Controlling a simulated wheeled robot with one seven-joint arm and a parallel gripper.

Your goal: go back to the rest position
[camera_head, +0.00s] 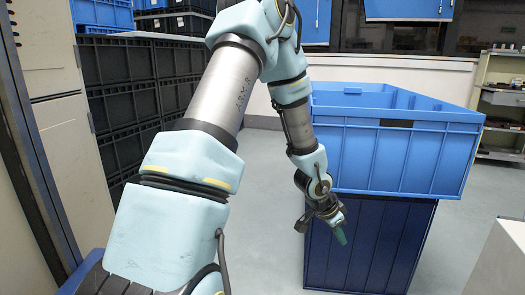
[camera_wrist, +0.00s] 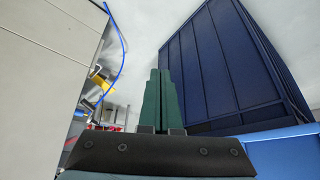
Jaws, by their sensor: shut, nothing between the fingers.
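My gripper (camera_head: 340,233) hangs at the end of my arm in the head view, pointing down in front of the dark blue lower crate. Its green fingers are together and empty. In the wrist view the gripper (camera_wrist: 158,75) also shows with its green fingers closed side by side. A blue open crate (camera_head: 395,155) stands on the dark blue crate (camera_head: 375,255), just right of my forearm. The dark blue crate also shows in the wrist view (camera_wrist: 225,65), right of the fingers. No object is held.
Stacked black crates (camera_head: 130,95) stand at the left behind my arm, beside a pale cabinet (camera_head: 60,130). A shelf (camera_head: 502,100) is at the far right. A pale block (camera_head: 503,255) is at the lower right. Grey floor (camera_head: 262,200) is clear between the black and blue crates.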

